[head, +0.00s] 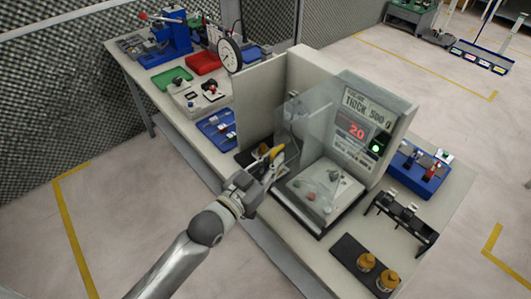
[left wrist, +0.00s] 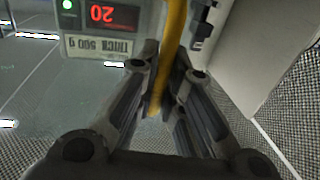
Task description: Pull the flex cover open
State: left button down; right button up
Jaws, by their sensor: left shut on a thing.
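The flex cover (head: 313,112) is a clear, see-through panel on the front of the pale tester with the red "20" display. A yellow handle (head: 277,151) is at its left side. My left gripper (head: 270,161) reaches in from the lower left and is shut on the yellow handle. In the left wrist view the yellow handle (left wrist: 175,35) runs between the fingers of the gripper (left wrist: 162,95). The clear panel is hard to make out, so I cannot tell exactly how far open it stands. My right gripper is not in view.
The tester's display (head: 357,130) glows beside a green light. A plate with small coloured pieces (head: 322,195) lies at its base. A dark rack (head: 404,217), brass-coloured parts (head: 367,262) and a blue tray (head: 420,172) stand to the right. A blue tray (head: 217,130) lies left.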

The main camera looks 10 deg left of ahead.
pick_arm(q)
jog(key=c, duration=1.8)
grip_release()
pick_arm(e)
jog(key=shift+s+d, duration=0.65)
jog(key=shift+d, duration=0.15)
pick_arm(q)
jog(key=shift+s, duration=0.1)
jog(key=v, duration=1.2)
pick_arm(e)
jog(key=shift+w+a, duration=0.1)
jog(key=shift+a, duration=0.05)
pick_arm(q)
jog(key=shift+d, duration=0.1)
